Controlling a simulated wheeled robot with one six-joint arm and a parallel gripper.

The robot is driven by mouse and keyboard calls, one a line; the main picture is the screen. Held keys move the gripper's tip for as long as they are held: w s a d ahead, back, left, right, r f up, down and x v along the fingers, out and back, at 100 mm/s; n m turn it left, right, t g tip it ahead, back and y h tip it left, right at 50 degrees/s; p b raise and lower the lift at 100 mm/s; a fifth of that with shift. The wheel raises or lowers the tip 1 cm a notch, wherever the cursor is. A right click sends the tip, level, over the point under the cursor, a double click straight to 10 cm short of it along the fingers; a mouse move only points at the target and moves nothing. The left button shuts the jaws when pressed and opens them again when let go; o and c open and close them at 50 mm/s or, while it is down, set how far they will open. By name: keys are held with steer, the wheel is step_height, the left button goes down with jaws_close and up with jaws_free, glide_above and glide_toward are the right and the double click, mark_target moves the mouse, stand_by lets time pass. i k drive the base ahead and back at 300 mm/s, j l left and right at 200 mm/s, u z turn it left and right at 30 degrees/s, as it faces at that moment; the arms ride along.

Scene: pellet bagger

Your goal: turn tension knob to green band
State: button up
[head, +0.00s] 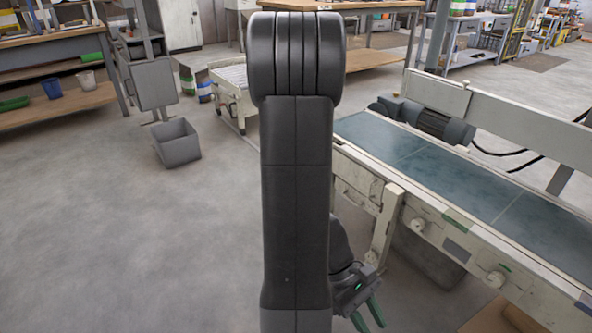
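My gripper (370,323) hangs at the bottom of the head view, right of my dark arm. Its two green fingers are apart, with nothing visible between them; one is partly cut off by the lower edge. A pale conveyor (435,205) with a blue-green belt runs along the right. Its near side rail carries one round knob (417,224), another knob (497,277) further right, and short green marks near them. I cannot tell which is the tension knob or where it points. My gripper is below and left of both knobs, apart from them.
A conveyor leg (384,228) stands close to my gripper. A motor (432,119) sits behind the belt. A grey bin (177,143) stands on the floor at left. A cardboard box (500,317) is at the bottom right.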

mark_target(497, 279)
steer(key=k+z, duration=0.15)
steer(key=z, duration=0.6)
